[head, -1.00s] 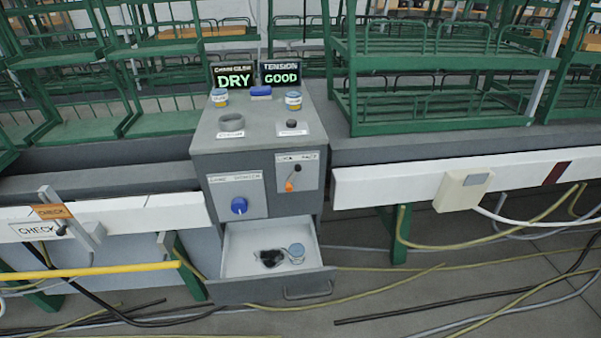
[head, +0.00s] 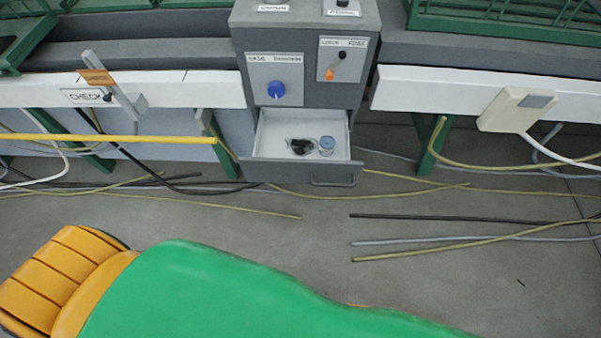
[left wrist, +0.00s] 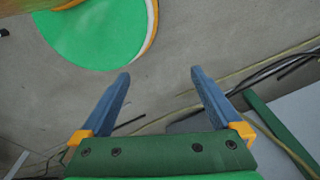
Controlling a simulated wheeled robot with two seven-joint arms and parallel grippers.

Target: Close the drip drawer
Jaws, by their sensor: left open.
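The drip drawer (head: 270,172) is pulled out at the bottom of the grey cabinet (head: 310,48) in the head view. Its front panel has a bar handle (head: 333,181) at the right. A dark object (head: 299,146) and a small round container (head: 326,145) lie inside the drawer. My left gripper (left wrist: 158,75) shows in the left wrist view with its two blue fingers spread and nothing between them. The drawer does not show in that view. Neither gripper is in the head view.
Yellow, black and grey cables (head: 430,242) lie on the floor around the drawer. A yellow bar (head: 120,138) crosses at the left. White rails (head: 430,90) flank the cabinet. A control box (head: 515,108) hangs at the right. The floor in front of the drawer is mostly clear.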

